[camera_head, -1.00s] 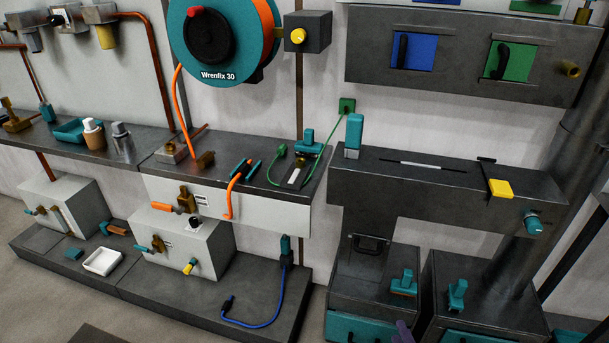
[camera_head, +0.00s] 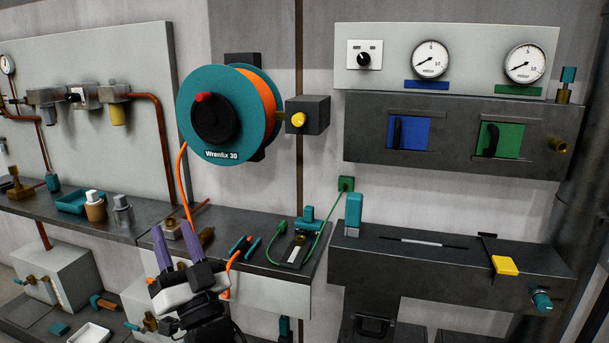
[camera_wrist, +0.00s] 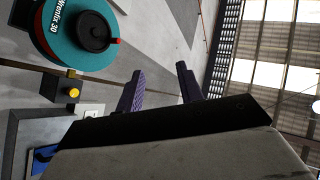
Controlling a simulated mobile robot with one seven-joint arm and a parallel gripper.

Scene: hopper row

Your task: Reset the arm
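My gripper (camera_head: 172,225) is raised in front of the workbench, left of centre in the head view, with its two purple fingers pointing up. The fingers stand apart with nothing between them, so it is open and empty. In the wrist view, the same gripper (camera_wrist: 158,72) shows a clear gap between the fingers. It overlaps the shelf's front in the head view and hides part of the white box below. I cannot tell how far it is from the shelf.
A teal hose reel (camera_head: 240,88) with orange hose hangs on the wall above my gripper. The grey shelf (camera_head: 150,226) holds a teal tray (camera_head: 78,201) and small fittings. To the right are a dark bench (camera_head: 375,240) and a panel with two gauges (camera_head: 430,57).

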